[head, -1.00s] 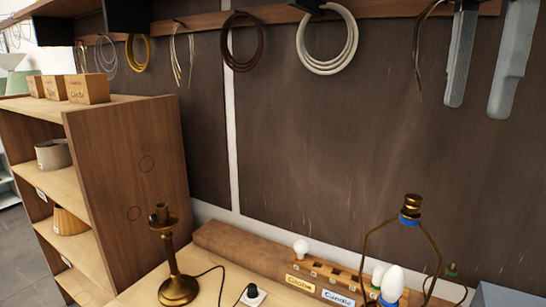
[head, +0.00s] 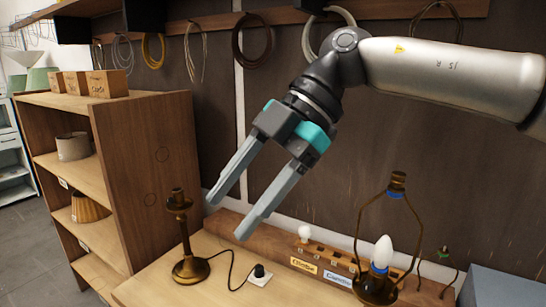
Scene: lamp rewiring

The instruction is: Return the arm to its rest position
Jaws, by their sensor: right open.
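My right gripper (head: 225,218) hangs in the middle of the head view, its arm coming in from the upper right. Its two grey fingers are apart, with nothing between them, and point down and left. It is in front of the wall and above the bench. A brass candlestick lamp (head: 188,240) without a bulb stands upright to the left of the fingers. A second lamp (head: 380,275) with a white bulb and a wire harp stands on the bench at the lower right. My left gripper is not in view.
A wooden bulb rack (head: 322,255) with labels lies along the back of the bench. A cord runs from the candlestick lamp to a plug (head: 258,273). A wooden shelf unit (head: 150,150) stands at the left. Wire coils (head: 251,42) hang from the rail above.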

